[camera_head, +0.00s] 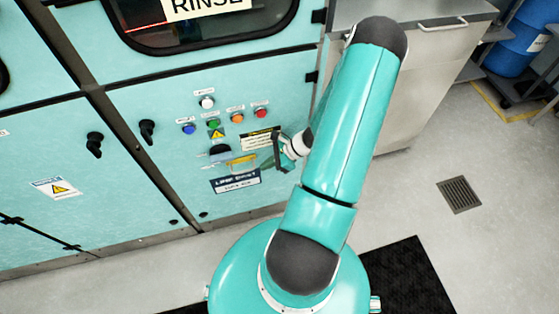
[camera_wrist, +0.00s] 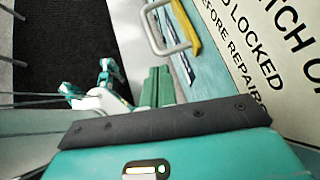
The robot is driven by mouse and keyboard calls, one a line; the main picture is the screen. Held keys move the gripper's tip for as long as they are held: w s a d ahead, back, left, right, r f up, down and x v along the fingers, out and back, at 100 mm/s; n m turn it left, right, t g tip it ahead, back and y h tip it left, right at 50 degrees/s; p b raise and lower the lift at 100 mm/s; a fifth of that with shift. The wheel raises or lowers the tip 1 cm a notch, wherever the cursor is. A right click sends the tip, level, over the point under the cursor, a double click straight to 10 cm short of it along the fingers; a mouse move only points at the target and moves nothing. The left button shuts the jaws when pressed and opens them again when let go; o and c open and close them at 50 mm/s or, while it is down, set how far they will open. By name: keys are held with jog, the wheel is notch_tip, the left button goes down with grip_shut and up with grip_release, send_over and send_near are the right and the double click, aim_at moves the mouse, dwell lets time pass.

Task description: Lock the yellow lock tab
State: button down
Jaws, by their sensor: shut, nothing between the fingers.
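The yellow lock tab (camera_head: 242,161) is on the teal cabinet panel, below the buttons and above a dark label. In the wrist view the yellow tab (camera_wrist: 186,28) is a strip at the top, beside a grey metal loop (camera_wrist: 160,28) that partly overlaps it. My gripper (camera_head: 270,161) is just right of the tab in the head view. In the wrist view my gripper (camera_wrist: 160,72) shows its green fingers together and empty, below the tab and apart from it. Whether the tab is locked cannot be told.
Coloured buttons (camera_head: 213,123) sit above the tab. A black half-round part (camera_head: 220,153) is just left of it. A lockout warning label (camera_head: 260,139) is close by on the panel. Black handles (camera_head: 147,130) stick out further left. The floor at right is open around a drain (camera_head: 459,194).

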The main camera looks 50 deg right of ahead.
aim_at(253, 168)
jog(key=shift+w+a, duration=0.4)
jog(key=shift+w, duration=0.05)
jog(key=shift+w+a, duration=0.55)
jog(key=shift+a, duration=0.25)
jog(key=shift+w+a, duration=0.5)
jog(key=shift+a, duration=0.25)
jog(key=shift+d, duration=0.1)
